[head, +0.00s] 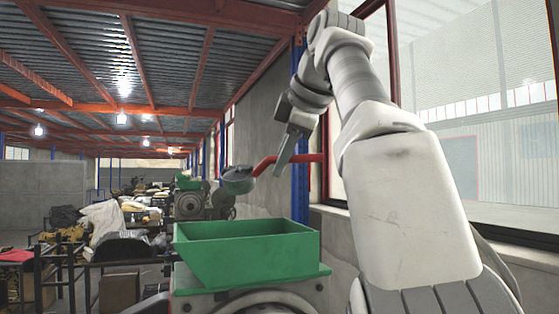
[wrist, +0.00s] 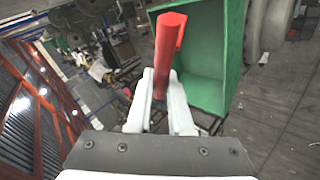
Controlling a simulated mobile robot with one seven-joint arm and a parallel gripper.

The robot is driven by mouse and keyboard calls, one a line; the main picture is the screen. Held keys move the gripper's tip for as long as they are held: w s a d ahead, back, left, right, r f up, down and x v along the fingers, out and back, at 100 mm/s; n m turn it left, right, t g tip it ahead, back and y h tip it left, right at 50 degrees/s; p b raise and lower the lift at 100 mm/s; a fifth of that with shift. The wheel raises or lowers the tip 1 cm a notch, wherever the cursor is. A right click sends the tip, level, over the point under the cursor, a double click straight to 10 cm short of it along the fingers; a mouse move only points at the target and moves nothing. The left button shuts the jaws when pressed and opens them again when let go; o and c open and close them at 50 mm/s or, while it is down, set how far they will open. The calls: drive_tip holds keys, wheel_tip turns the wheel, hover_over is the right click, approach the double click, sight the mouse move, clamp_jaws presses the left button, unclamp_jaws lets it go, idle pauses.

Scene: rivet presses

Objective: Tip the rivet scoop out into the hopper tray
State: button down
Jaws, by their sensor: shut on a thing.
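The rivet scoop has a red handle (head: 266,163) and a dark grey bowl (head: 238,180). My gripper (head: 284,160) is shut on the handle and holds the scoop in the air. The bowl is above the hopper tray, apart from it, and I cannot see what is in it. The hopper tray (head: 246,251) is a green open box on a grey machine. In the wrist view the red handle (wrist: 169,48) stands out between my gripper's fingers (wrist: 162,88), with the green tray (wrist: 222,75) behind and to the right; the bowl is not visible there.
A blue post (head: 301,195) and a window wall stand close on the right. Another machine with a green tray (head: 188,181) stands farther back. Dark rails and cluttered tables with sacks (head: 105,220) lie to the left.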

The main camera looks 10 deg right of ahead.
drive_tip(key=shift+s+a+t, duration=0.1)
drive_tip(key=shift+s+t, duration=0.2)
drive_tip(key=s+f+n+t+b, duration=0.1)
drive_tip(key=t+b, duration=0.2)
drive_tip(key=b, duration=0.2)
drive_tip(key=f+n+t+b, duration=0.1)
drive_tip(key=f+t+b, duration=0.1)
drive_tip(key=b, duration=0.3)
drive_tip(key=s+f+n+t+b, duration=0.1)
drive_tip(key=f+t+b, duration=0.1)
drive_tip(key=t+b, duration=0.2)
drive_tip(key=shift+s+a+f+b, duration=0.15)
drive_tip(key=shift+s+a+b, duration=0.2)
drive_tip(key=shift+b, duration=0.45)
drive_tip(key=shift+n+t, duration=0.3)
